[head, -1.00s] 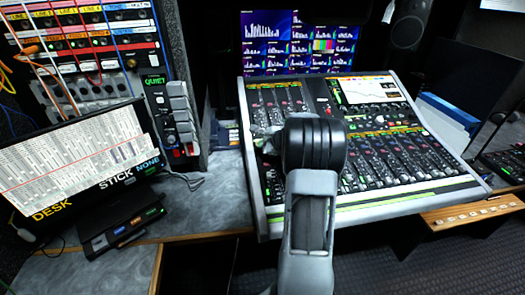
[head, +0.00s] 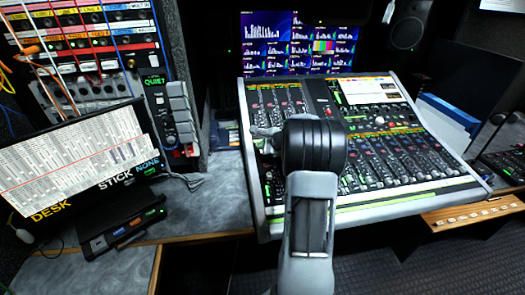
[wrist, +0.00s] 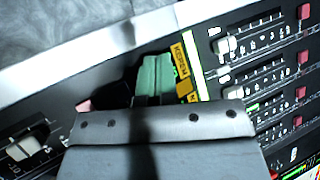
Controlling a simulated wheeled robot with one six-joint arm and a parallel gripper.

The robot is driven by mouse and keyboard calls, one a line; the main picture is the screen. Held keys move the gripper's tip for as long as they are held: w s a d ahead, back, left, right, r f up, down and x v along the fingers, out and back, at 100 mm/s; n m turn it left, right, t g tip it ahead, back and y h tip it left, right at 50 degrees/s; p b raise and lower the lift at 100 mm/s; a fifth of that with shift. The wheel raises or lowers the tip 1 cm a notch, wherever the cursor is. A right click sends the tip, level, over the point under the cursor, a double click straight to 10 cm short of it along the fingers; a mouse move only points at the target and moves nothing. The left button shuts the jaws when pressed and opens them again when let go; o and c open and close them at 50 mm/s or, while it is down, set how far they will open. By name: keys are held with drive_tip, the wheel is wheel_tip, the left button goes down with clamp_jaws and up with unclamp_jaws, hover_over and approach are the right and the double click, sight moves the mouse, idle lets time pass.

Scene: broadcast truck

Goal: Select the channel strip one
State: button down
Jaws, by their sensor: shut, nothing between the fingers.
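The mixing console (head: 400,195) stands on the desk in the head view, with rows of channel strips and faders. My gripper (head: 265,134) is shut and empty over the console's left side, at its leftmost strips. My wrist and arm hide part of the strips there. In the wrist view my grey gripper housing (wrist: 165,125) covers the lower middle. A ridged green part (wrist: 154,76) shows just beyond it, beside a yellow label (wrist: 182,62). Faders and red buttons (wrist: 304,12) lie to the right. Channel numbers are not readable, and contact at the tip cannot be told.
A patch bay (head: 85,50) with cables and a tilted list screen (head: 75,160) stand at the left. Monitors (head: 300,45) and a speaker (head: 410,25) are behind the console. Grey desk top (head: 215,195) is bare between the list screen and console.

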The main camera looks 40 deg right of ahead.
drive_tip(key=shift+s+r+p, duration=0.1)
drive_tip(key=shift+r+p, duration=0.2)
drive_tip(key=shift+r, duration=0.35)
drive_tip(key=r+p, duration=0.2)
drive_tip(key=r, duration=0.1)
drive_tip(key=r+p, duration=0.1)
drive_tip(key=r, duration=0.1)
drive_tip(key=shift+s+a, duration=0.15)
drive_tip(key=shift+s, duration=0.2)
idle(0.7)
